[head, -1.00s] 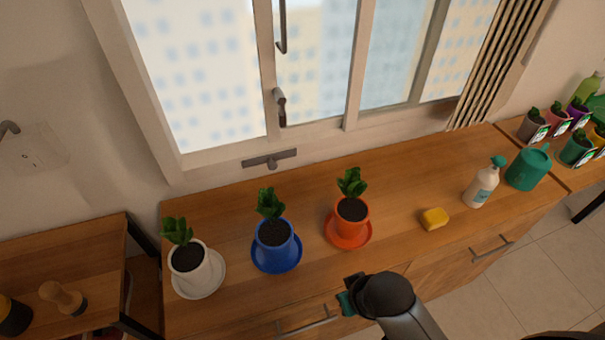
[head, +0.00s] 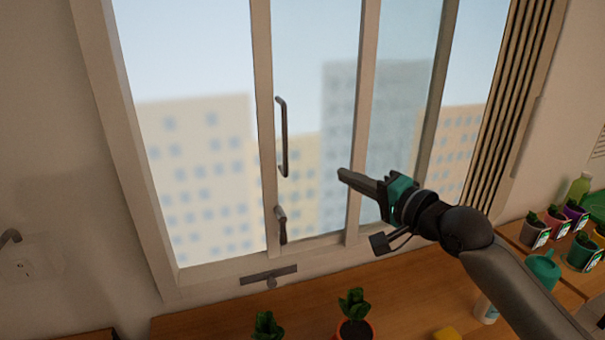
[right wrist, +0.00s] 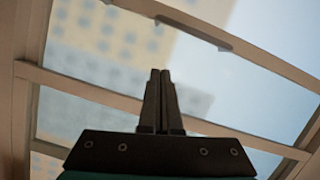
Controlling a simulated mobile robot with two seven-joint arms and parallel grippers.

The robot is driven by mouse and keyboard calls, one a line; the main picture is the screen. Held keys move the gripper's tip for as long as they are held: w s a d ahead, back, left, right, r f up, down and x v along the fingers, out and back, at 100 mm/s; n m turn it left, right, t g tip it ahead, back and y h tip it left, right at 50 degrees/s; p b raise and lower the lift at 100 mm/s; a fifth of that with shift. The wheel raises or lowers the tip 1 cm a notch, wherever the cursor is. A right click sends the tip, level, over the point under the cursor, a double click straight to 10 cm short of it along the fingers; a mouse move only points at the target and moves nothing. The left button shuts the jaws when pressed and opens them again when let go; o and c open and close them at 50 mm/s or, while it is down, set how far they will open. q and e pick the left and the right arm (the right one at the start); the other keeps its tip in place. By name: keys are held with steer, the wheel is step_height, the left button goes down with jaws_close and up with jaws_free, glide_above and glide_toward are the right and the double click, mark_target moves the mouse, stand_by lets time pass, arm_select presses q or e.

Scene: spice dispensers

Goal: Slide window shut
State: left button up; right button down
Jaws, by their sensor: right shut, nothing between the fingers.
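The window's sliding sash has a pale upright stile (head: 262,120) with a long dark vertical handle (head: 282,138) and a small dark latch (head: 281,222) below it. The sash stands right of the frame's left side, and the left part of the window (head: 185,120) looks brighter and clearer. My right gripper (head: 342,174) is raised in front of the panes, right of the handle and apart from it. Its fingers are shut and empty, pointing left. In the right wrist view the closed fingers (right wrist: 160,75) point toward the window, with the handle (right wrist: 190,30) beyond them. My left gripper is out of view.
Potted plants (head: 354,305) stand on the wooden counter (head: 410,285) below. A teal watering can (head: 543,270) and small pots (head: 535,230) are at the right. Folded curtains (head: 510,110) hang right of the window.

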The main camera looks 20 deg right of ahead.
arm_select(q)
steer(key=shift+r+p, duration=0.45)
arm_select(e)
steer(key=w+a+f, duration=0.1)
steer(key=w+a, duration=0.5)
steer(key=w, duration=0.1)
steer(key=shift+w+a+f, duration=0.35)
steer(key=shift+a, duration=0.05)
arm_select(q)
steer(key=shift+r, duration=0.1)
arm_select(e)
steer(key=shift+a, duration=0.1)
